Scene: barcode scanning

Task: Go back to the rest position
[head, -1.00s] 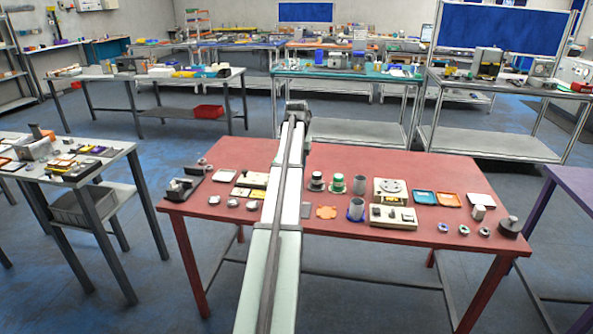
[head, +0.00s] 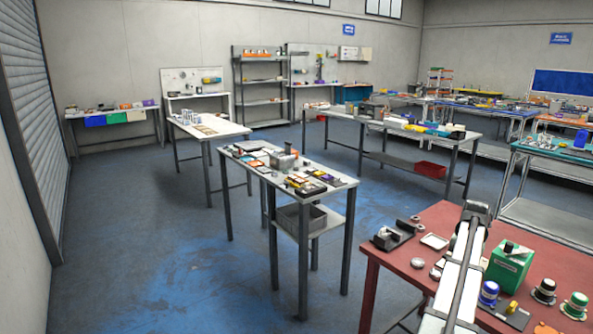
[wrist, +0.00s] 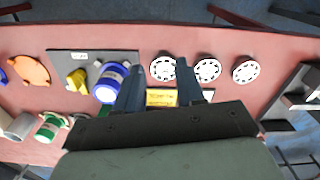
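My arm (head: 462,262) reaches out over the red table (head: 437,222) in the head view. The fingers of my gripper cannot be made out there. In the wrist view my gripper (wrist: 160,66) points down at the red tabletop. Its two dark fingers stand apart with a clear gap, and nothing is held between them. Beyond and below the gap lies a yellow label (wrist: 162,97), partly hidden by the gripper body. A blue-and-white cylinder (wrist: 110,82) is just left of the left finger. Three pale round discs (wrist: 208,70) lie ahead and to the right.
A green box (head: 510,266) stands right of my arm. A black holder (head: 393,236) is to its left. The wrist view also shows an orange piece (wrist: 30,68) and a yellow part (wrist: 77,78). A grey table (head: 335,186) stands left across open floor.

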